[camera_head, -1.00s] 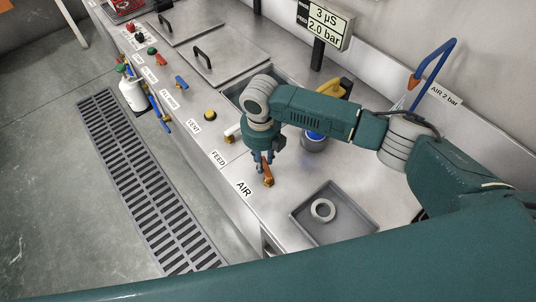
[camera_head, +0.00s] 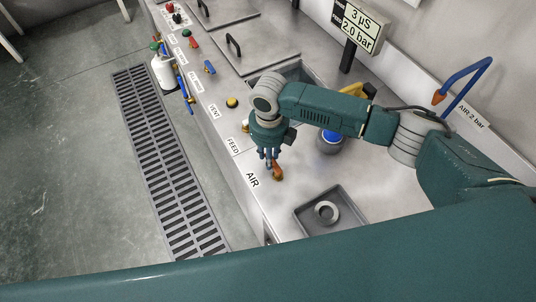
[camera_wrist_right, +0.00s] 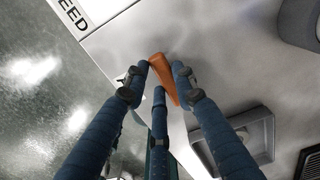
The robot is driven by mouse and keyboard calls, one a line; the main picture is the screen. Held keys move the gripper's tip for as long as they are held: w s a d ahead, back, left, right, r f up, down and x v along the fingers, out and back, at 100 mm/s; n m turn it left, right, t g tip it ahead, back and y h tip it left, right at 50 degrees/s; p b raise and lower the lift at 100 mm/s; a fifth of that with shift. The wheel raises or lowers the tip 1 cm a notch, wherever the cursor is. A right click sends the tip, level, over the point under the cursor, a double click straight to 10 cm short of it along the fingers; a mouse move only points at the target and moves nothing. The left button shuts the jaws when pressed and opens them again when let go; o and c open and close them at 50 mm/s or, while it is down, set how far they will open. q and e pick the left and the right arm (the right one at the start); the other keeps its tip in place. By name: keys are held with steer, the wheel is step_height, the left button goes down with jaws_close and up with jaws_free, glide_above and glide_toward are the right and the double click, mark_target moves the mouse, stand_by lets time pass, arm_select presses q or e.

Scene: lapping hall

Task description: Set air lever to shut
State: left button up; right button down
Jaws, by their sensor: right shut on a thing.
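The air lever (camera_head: 277,173) is a small orange handle on the steel bench top beside the AIR label (camera_head: 252,179). My right gripper (camera_head: 272,160) points down at it and is shut on it. In the right wrist view the orange lever (camera_wrist_right: 164,76) lies between the blue fingers of my right gripper (camera_wrist_right: 160,80), pointing obliquely across the bench. The lever's pivot is partly hidden by the fingers. My left gripper is not in view.
A grey tray (camera_head: 304,216) with a metal ring (camera_head: 326,212) stands right of the lever. A blue-topped container (camera_head: 330,143) stands behind the gripper. A display (camera_head: 358,22) reads 2.0 bar.

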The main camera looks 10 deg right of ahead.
steer(key=c, duration=1.4)
jaws_free()
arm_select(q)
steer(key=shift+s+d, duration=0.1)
arm_select(e)
step_height(320, 180, up, 12)
